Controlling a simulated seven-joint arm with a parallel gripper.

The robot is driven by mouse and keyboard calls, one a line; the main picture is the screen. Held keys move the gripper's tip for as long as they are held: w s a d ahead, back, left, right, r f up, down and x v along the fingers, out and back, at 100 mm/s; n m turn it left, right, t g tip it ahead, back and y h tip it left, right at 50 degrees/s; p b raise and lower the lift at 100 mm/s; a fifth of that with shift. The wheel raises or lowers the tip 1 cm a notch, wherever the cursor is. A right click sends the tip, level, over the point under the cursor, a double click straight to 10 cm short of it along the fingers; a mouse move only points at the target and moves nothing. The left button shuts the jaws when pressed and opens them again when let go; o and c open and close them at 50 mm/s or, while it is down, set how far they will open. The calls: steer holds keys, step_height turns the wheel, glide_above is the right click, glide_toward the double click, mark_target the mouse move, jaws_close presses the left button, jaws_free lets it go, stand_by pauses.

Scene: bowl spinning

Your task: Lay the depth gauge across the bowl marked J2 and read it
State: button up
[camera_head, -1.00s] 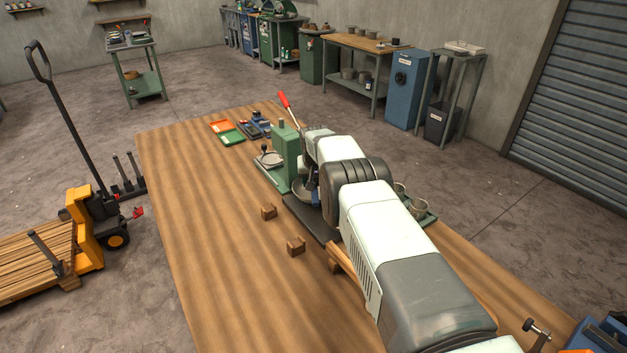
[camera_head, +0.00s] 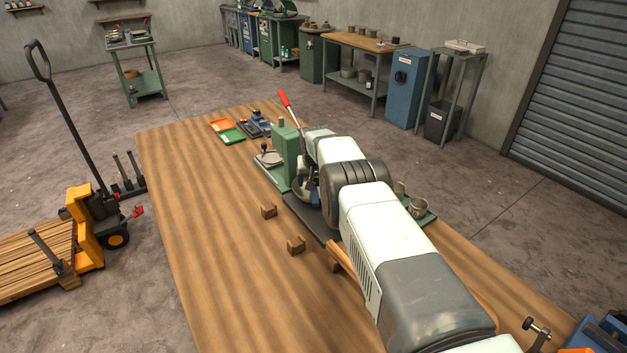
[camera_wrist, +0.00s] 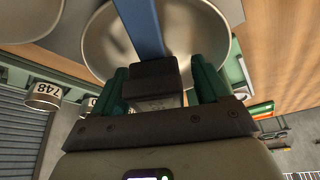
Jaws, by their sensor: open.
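In the wrist view, my gripper (camera_wrist: 160,78) has its two green fingers apart, on either side of the dark block of a blue-barred tool, apparently the depth gauge (camera_wrist: 140,25). Its blue bar extends over a wide metal bowl (camera_wrist: 98,45); I cannot tell whether it touches the rim. No J2 mark shows on this bowl. Part of another round, bowl-like thing (camera_wrist: 22,18) shows at the upper left. In the head view, my arm hides most of the gripper and bowl, beside a green machine (camera_head: 287,150) with a red-handled lever.
A small cup (camera_wrist: 43,97), its label seeming to read 748, stands at left in the wrist view. Small cups (camera_head: 418,208) stand right of my arm. Wooden blocks (camera_head: 296,246) and coloured trays (camera_head: 231,136) lie on the table (camera_head: 200,220); its left side is mostly clear.

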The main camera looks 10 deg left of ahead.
steer(key=shift+v, duration=0.95)
steer(key=v, duration=0.9)
steer(key=s+d+r, duration=0.2)
steer(key=d+r, duration=0.2)
steer(key=r, duration=0.4)
steer(key=s+d+r, duration=0.2)
steer(key=d+r, duration=0.2)
steer(key=r, duration=0.4)
steer(key=s+d+r+m, duration=0.1)
steer(key=s+d+r, duration=0.8)
steer(key=s+r, duration=0.4)
steer(key=s+d+r+m+t, duration=0.1)
steer(key=s+d+r, duration=0.15)
steer(key=s, duration=0.55)
steer(key=s+d+r, duration=0.2)
steer(key=s+d, duration=0.2)
steer(key=s, duration=0.5)
steer(key=s+d+f, duration=0.1)
steer(key=s+f, duration=0.1)
steer(key=s, duration=0.4)
steer(key=s+d+f+h, duration=0.1)
steer(key=s+f, duration=0.1)
steer(key=s, duration=0.4)
steer(key=shift+s+d+m, duration=0.3)
steer(key=shift+d, duration=0.1)
